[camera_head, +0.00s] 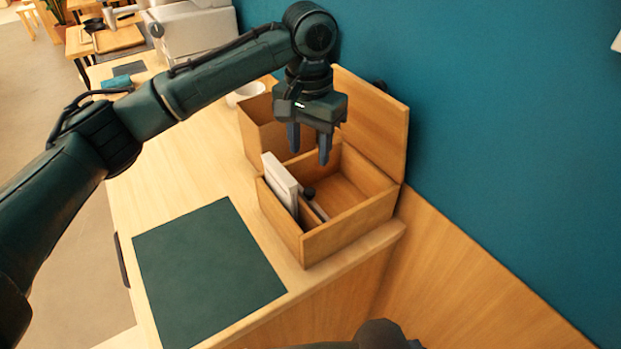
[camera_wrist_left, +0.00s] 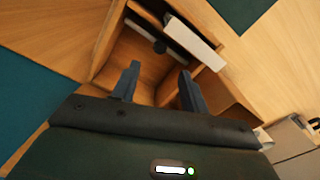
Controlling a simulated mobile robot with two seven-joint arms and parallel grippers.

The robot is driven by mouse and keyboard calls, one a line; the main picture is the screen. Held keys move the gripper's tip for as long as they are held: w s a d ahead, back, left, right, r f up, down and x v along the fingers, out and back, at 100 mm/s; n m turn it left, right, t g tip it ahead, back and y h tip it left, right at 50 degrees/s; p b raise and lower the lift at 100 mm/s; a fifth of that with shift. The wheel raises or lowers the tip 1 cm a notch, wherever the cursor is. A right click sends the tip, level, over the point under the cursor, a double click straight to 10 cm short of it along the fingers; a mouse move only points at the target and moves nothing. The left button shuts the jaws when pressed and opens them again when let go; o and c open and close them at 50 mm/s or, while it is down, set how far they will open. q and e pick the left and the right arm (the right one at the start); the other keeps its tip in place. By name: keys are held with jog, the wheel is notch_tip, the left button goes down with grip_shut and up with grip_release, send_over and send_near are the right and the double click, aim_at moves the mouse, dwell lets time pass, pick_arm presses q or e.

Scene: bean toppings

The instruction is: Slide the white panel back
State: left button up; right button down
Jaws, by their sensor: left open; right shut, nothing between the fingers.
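The white panel (camera_head: 281,184) stands upright, slightly tilted, in the left compartment of an open wooden box (camera_head: 348,232). Its top edge sticks out above the box wall. In the left wrist view the panel (camera_wrist_left: 196,42) shows beyond my fingers, to the upper right. My left gripper (camera_head: 309,150) points down above the back part of the box, behind and to the right of the panel. Its fingers are apart with nothing between them, and they do not touch the panel. In the left wrist view the gripper (camera_wrist_left: 159,75) is over the box's inside. My right gripper is not in view.
A dark round knob (camera_head: 309,192) and a pale item lie inside the box near the panel. The raised wooden lid (camera_head: 372,125) stands by the teal wall. A second wooden box (camera_head: 262,130) and white bowl (camera_head: 245,92) are behind.

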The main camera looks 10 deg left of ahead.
aim_at(310, 190)
pick_arm(q)
notch_tip(310, 190, down, 10)
jog(key=shift+r, duration=0.15)
jog(key=shift+c, duration=0.3)
grip_shut()
jog(key=shift+w+d+r, duration=0.1)
dwell(0.4)
